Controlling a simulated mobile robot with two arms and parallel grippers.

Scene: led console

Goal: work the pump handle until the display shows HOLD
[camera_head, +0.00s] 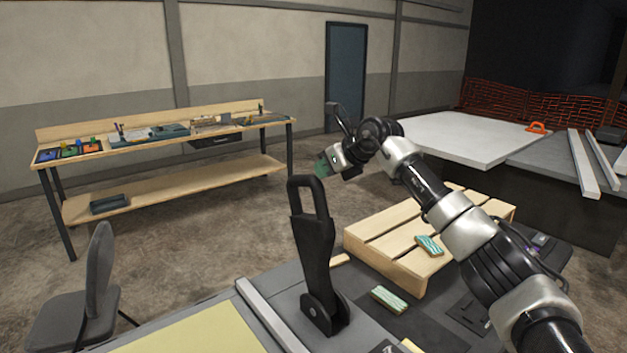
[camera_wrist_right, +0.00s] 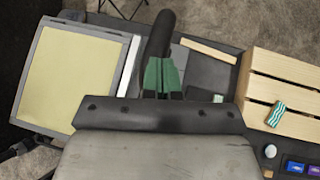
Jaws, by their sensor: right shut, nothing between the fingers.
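The pump handle (camera_head: 318,262) is a black lever with a loop grip at its top. It stands nearly upright on a dark base on the console. My right gripper (camera_head: 325,163), with green fingertips, is just above and to the right of the loop in the head view. It is shut and empty. In the right wrist view the green fingertips (camera_wrist_right: 160,76) are together, with the black handle (camera_wrist_right: 161,34) beyond them. I cannot tell whether they touch it. No display reading HOLD can be made out. My left gripper is not in view.
A slatted wooden pallet (camera_head: 390,226) with a teal-striped block (camera_head: 429,245) stands right of the handle. Another striped block (camera_head: 389,299) lies on the console. A pale yellow panel (camera_head: 195,335) is at the front left. A workbench (camera_head: 170,185) stands farther back.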

